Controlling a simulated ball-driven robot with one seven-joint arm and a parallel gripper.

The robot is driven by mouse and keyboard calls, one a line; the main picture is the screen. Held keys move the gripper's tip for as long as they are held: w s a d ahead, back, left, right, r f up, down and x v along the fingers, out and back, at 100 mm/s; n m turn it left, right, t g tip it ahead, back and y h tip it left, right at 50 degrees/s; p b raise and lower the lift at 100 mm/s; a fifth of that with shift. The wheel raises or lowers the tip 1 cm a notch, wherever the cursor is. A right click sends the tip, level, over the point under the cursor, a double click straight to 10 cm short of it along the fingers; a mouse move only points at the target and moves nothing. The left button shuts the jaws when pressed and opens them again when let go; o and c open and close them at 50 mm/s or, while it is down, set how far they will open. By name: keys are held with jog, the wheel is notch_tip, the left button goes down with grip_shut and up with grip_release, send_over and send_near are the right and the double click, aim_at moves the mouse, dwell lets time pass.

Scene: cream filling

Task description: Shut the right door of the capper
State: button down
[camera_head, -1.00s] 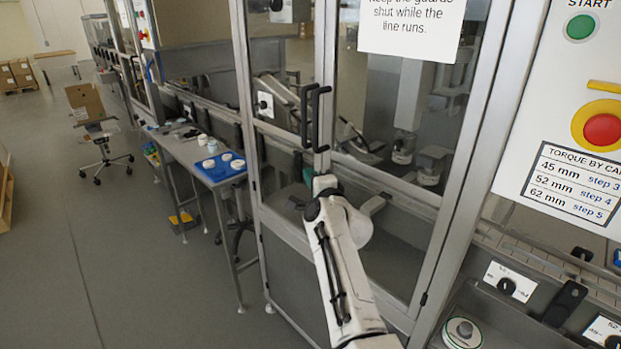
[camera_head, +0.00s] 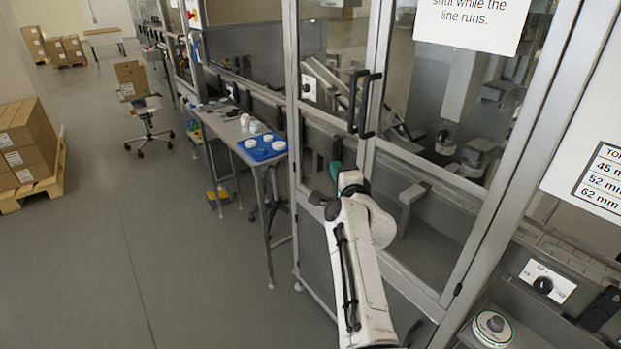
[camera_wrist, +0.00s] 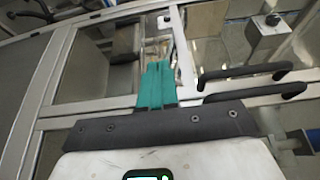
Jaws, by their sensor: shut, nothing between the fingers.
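The right door (camera_head: 437,185) of the capper is a glazed panel in a grey metal frame, with a paper sign (camera_head: 473,22) on it. Its black handle (camera_head: 372,106) stands close beside the left door's black handle (camera_head: 353,100). The doors look about in line; I cannot tell whether a narrow gap remains between them. My gripper (camera_head: 336,168) is below and slightly left of the handles, apart from them. In the wrist view its teal fingers (camera_wrist: 157,85) are together and empty, beside the metal door frame, with both handles (camera_wrist: 245,80) to the right. My arm hides the lower doors.
A side table (camera_head: 258,166) with a blue tray (camera_head: 250,151) of white lids stands left of the capper. Boxes on a pallet (camera_head: 40,188) and a chair (camera_head: 148,138) are further left. A control ledge (camera_head: 530,310) is at right.

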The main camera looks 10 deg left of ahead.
jog(key=s+a, duration=0.5)
jog(key=a, duration=0.1)
jog(key=s+d+f+n+g+h, duration=0.2)
jog(key=s+d+f+n+g, duration=0.2)
jog(key=s+d+f, duration=0.75)
jog(key=s+d+f+n+g+h, duration=0.3)
jog(key=s+d+f, duration=0.45)
jog(key=d, duration=0.65)
jog(key=s+d+f+n+g, duration=0.2)
jog(key=s+d+f, duration=0.1)
jog(key=s, duration=0.4)
jog(key=s+d+f+n+g, duration=0.2)
jog(key=s+d, duration=0.2)
jog(key=s, duration=0.4)
jog(key=s+d+n+g+h, duration=0.1)
jog(key=s+g, duration=0.4)
jog(key=s, duration=1.6)
jog(key=shift+d+n+p, duration=0.25)
jog(key=shift+n+p, duration=0.05)
jog(key=shift+n, duration=0.4)
jog(key=shift+f, duration=0.1)
